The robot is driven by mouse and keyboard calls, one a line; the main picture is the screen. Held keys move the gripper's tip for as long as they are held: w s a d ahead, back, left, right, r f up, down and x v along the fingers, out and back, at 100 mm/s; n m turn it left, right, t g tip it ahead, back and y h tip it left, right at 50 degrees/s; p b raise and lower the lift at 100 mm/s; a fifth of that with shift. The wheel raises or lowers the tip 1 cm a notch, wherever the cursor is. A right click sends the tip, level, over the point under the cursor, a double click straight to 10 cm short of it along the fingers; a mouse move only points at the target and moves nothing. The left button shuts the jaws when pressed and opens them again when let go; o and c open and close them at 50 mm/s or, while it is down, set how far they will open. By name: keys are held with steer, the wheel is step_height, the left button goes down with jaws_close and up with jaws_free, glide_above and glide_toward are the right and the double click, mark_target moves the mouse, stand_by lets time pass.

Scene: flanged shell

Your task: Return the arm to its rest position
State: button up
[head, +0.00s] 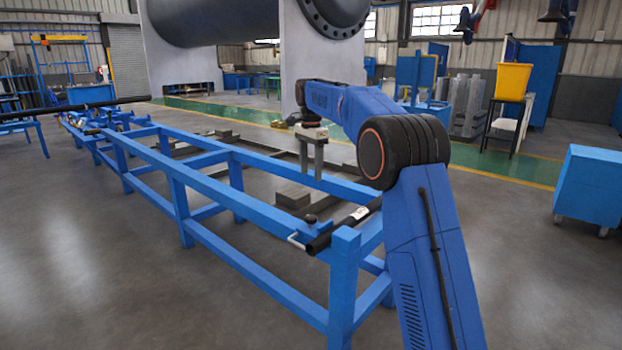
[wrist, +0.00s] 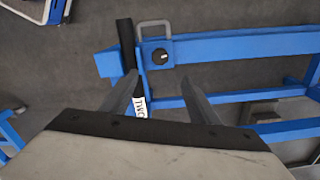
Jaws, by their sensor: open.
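My blue arm reaches from the right of the head view over the near end of a long blue frame (head: 225,198). My gripper (head: 312,172) points down above this end, with its two fingers apart and nothing between them. In the wrist view my gripper (wrist: 162,92) also shows its fingers spread, with the blue frame (wrist: 240,46) below. A black tube (head: 345,228) with a white label lies across the frame's near end, below and apart from the fingers. It also shows in the wrist view (wrist: 127,45), partly hidden by the left finger.
A dark knob (head: 311,218) and a metal handle (head: 296,241) sit beside the tube. A large grey flanged shell (head: 215,20) stands on pale supports behind. A blue cabinet (head: 588,188) and a yellow bin (head: 513,81) are at right. The floor at left front is clear.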

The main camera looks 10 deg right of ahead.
steer(key=shift+r, duration=0.15)
steer(key=s+d+r+n+t, duration=0.1)
steer(key=s+d+n, duration=0.1)
steer(key=s, duration=0.8)
steer(key=s+d+r+n+t, duration=0.1)
steer(key=s+r+n, duration=0.15)
steer(key=s, duration=0.75)
steer(key=s+d+n, duration=0.2)
steer(key=s+n, duration=0.1)
steer(key=s, duration=0.7)
steer(key=s+f+n+t, duration=0.1)
steer(key=s+f+n, duration=0.1)
steer(key=s+f, duration=0.3)
steer(key=s+d+f+n+t, duration=0.1)
steer(key=s+f, duration=0.4)
steer(key=s, duration=0.8)
steer(key=s+f+n, duration=0.3)
steer(key=s+f, duration=0.3)
steer(key=s, duration=0.3)
steer(key=shift+d+t, duration=0.3)
steer(key=shift+t, duration=0.1)
